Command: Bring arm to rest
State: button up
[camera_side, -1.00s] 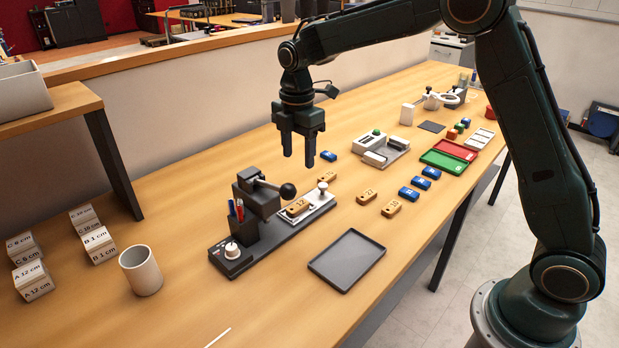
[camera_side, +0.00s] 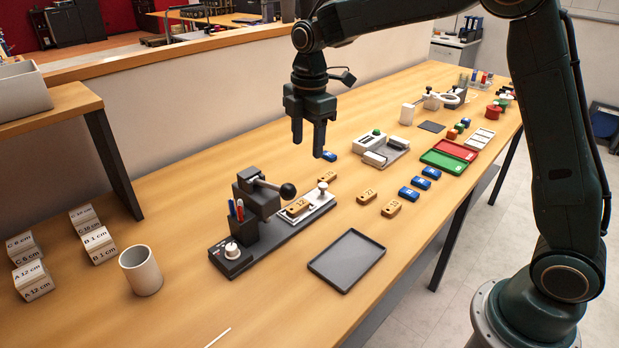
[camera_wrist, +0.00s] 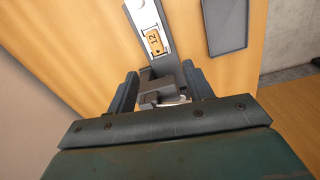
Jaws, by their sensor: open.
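My gripper (camera_side: 308,148) is open and empty, pointing down in the air above the table, behind the laser marker (camera_side: 262,205). A wooden tag marked 12 (camera_side: 298,207) lies in the marker's light holder. In the wrist view the same tag (camera_wrist: 156,42) shows beyond the open fingers (camera_wrist: 165,88), with part of the marker between them. Other wooden tags lie loose on the table: one marked 27 (camera_side: 366,196), one marked 10 (camera_side: 391,208), and one behind the marker (camera_side: 328,177).
An empty dark tray (camera_side: 322,276) lies in front of the marker. Blue tags (camera_side: 409,194), a grey-white device (camera_side: 381,150) and green and red trays (camera_side: 444,162) are to the right. A white cup (camera_side: 141,270) and labelled blocks (camera_side: 98,246) stand at left.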

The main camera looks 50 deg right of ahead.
jog(key=s+d+r+m+t, duration=0.15)
jog(key=s+r+m, duration=0.35)
jog(key=s, duration=0.6)
jog(key=s+r+m+t, duration=0.2)
jog(key=s+r+m, duration=0.3)
jog(key=s, duration=0.6)
jog(key=s+f+m+t, duration=0.1)
jog(key=s+f+m, duration=0.3)
jog(key=s+m, duration=0.2)
jog(key=shift+s+d+t, duration=0.25)
jog(key=shift+s+t, duration=0.1)
jog(key=shift+s, duration=0.7)
